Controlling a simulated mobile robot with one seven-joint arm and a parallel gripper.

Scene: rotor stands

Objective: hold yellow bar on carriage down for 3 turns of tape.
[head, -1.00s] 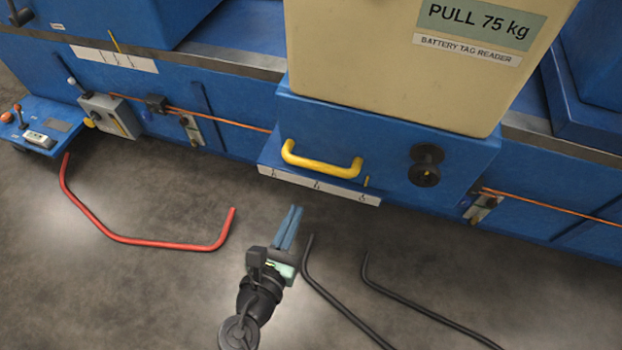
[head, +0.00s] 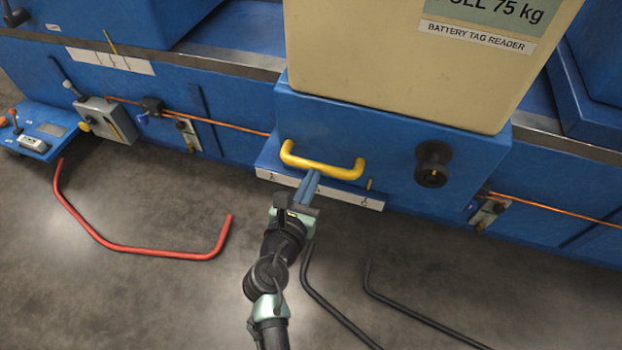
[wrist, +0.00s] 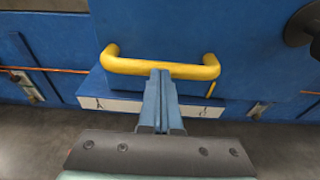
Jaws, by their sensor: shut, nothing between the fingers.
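The yellow bar (head: 322,168) is a handle with bent ends on the front of the blue carriage (head: 350,140). It also shows across the upper middle of the wrist view (wrist: 140,66). My gripper (head: 313,175) is shut and empty, its blue fingers side by side. In the wrist view the fingertips (wrist: 160,72) overlap the lower edge of the bar near its middle. I cannot tell whether they touch it. A white scale strip (head: 335,191) runs along the ledge below the bar, with a small yellow pointer (head: 369,184) at its right.
A cream box labelled battery tag reader (head: 400,70) stands on the carriage. A black knob (head: 433,163) sits right of the bar. A red bent rail (head: 130,245) and black rails (head: 410,305) are over the grey floor. A control box (head: 105,118) is at left.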

